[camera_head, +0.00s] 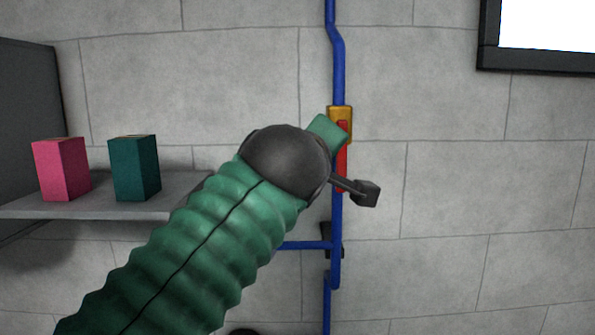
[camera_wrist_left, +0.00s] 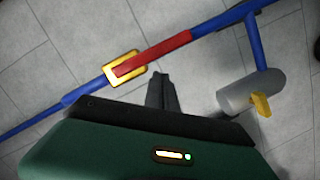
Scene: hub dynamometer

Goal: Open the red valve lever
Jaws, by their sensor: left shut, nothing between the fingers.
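The red valve lever (camera_head: 342,160) lies along the vertical blue pipe, below its yellow valve body (camera_head: 348,112). In the left wrist view the red lever (camera_wrist_left: 160,51) runs along the pipe from the yellow valve body (camera_wrist_left: 108,72). My left gripper (camera_wrist_left: 160,76) is shut and empty. Its dark fingertips point at the wall, just beside the lever's middle; I cannot tell whether they touch it. In the head view my green left arm comes in from the lower left, and its hand partly covers the valve; the fingers are hidden there. My right gripper is not in view.
A blue side pipe (camera_head: 305,245) joins below the lever. A grey cylinder (camera_wrist_left: 250,92) with a yellow handle (camera_wrist_left: 261,105) sits near the pipe. A shelf (camera_head: 100,208) at left holds a pink box (camera_head: 62,170) and a teal box (camera_head: 134,168).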

